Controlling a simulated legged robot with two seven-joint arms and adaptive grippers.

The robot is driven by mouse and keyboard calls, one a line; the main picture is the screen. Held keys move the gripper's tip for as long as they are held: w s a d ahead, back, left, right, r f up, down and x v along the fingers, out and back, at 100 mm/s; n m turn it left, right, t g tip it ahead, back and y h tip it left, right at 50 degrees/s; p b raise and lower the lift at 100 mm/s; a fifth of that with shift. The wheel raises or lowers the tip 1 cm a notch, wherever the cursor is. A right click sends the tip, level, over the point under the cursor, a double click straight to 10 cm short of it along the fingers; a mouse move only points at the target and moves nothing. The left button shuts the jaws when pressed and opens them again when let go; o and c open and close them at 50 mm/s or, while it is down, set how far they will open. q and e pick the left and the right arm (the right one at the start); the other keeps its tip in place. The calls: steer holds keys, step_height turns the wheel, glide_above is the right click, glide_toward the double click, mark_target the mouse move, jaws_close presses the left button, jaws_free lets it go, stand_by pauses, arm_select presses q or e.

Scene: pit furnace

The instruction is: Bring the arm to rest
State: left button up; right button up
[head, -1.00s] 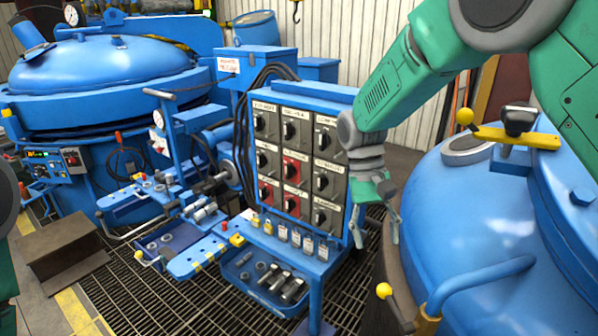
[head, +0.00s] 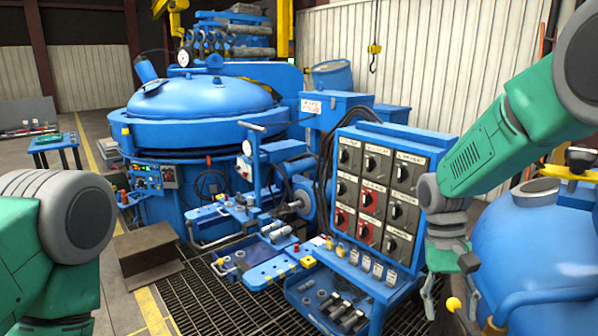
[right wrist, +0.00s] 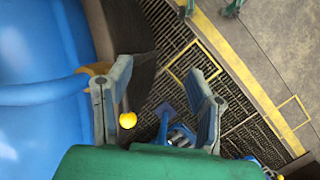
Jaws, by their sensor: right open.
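My right arm comes in from the right in the head view. Its gripper (head: 447,294) hangs downward just right of the switch panel (head: 378,195). In the right wrist view the two fingers of my right gripper (right wrist: 160,105) stand wide apart with nothing between them. Beyond them lie floor grating and a yellow knob (right wrist: 127,120) near the left finger. My left arm shows at the left edge of the head view as a green and grey link; its gripper is outside the frame.
A blue furnace vessel (head: 205,105) stands at the back left. Another blue vessel (head: 545,240) stands close on the right, with a yellow-knobbed handle (head: 453,304). A blue bench (head: 283,267) with tools fronts the panel. Floor grating (head: 215,300) lies open in front.

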steer(key=s+f+n+t+b, duration=0.1)
steer(key=s+f+b, duration=0.4)
steer(key=f, duration=0.9)
steer(key=s+f+n+t+b, duration=0.1)
steer(key=s+f+b, duration=0.1)
steer(key=s+f, duration=0.9)
arm_select(q)
step_height(320, 180, down, 13)
steer(key=b, duration=0.5)
steer(key=shift+w+d+r, duration=0.2)
steer(key=shift+w+d, duration=0.05)
steer(key=shift+d, duration=0.2)
arm_select(e)
steer(key=s+d+f+n+t+y, duration=0.1)
steer(key=s+d+f+n+t, duration=0.1)
steer(key=s+f, duration=0.9)
steer(key=shift+s+d+f+t, duration=0.15)
steer(key=shift+s+f+t, duration=0.2)
steer(key=shift+f, duration=0.3)
arm_select(q)
steer(key=shift+a, duration=0.1)
steer(key=shift+a+f, duration=0.1)
steer(key=shift+a, duration=0.2)
arm_select(e)
steer(key=shift+a+r, duration=0.1)
steer(key=shift+a, duration=0.3)
